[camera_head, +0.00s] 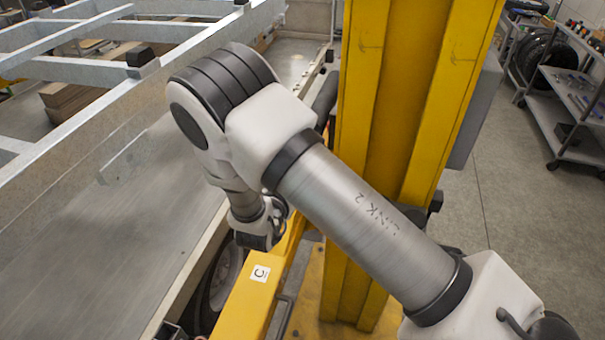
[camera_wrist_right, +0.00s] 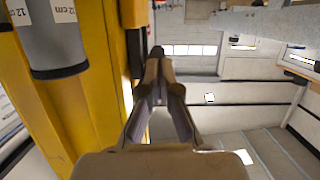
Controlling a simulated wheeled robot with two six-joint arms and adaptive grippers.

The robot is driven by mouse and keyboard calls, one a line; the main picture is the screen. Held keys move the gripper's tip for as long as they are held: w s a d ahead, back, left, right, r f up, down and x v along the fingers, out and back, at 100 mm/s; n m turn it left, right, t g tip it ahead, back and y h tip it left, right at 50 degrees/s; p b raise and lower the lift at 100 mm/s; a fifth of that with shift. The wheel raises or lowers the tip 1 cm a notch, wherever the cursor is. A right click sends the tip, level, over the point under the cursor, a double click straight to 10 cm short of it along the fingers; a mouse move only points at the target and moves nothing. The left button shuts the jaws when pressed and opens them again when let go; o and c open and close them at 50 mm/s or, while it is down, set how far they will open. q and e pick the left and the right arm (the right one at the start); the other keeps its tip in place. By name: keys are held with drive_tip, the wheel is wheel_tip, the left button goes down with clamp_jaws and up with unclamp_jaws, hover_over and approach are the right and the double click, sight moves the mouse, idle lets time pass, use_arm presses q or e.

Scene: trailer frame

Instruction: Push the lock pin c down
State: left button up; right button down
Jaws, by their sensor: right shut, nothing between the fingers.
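The lock pin c cannot be made out for certain in either view. A white label with a black C (camera_head: 261,273) is on a yellow beam (camera_head: 245,300), below my right wrist in the head view. My right arm reaches down to this beam, and its wrist hides what lies behind it. In the right wrist view my right gripper (camera_wrist_right: 158,62) has its fingers together and empty, beside a yellow post (camera_wrist_right: 95,90). A grey cylinder (camera_wrist_right: 55,35) with "12 cm" labels stands at the upper left, apart from the fingers. My left gripper is not in view.
A yellow column (camera_head: 405,90) stands close behind my right arm. A grey metal trailer frame (camera_head: 80,45) fills the left side. A wheel (camera_head: 222,285) sits under the beam. A shelf cart (camera_head: 575,110) stands at the far right, with clear floor before it.

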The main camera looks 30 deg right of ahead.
drive_tip(key=b+x, duration=0.2)
drive_tip(key=x, duration=0.3)
drive_tip(key=b+x, duration=0.2)
drive_tip(key=x, duration=0.3)
drive_tip(key=shift+s+a+f, duration=0.1)
drive_tip(key=shift+f, duration=0.1)
wheel_tip(320, 180, down, 3)
drive_tip(key=shift+r+b, duration=0.1)
drive_tip(key=shift+b, duration=1.05)
drive_tip(key=shift+f, duration=0.4)
wheel_tip(320, 180, down, 4)
drive_tip(key=b, duration=0.3)
drive_tip(key=shift+r, duration=0.1)
drive_tip(key=shift+s, duration=0.15)
drive_tip(key=shift+r, duration=0.15)
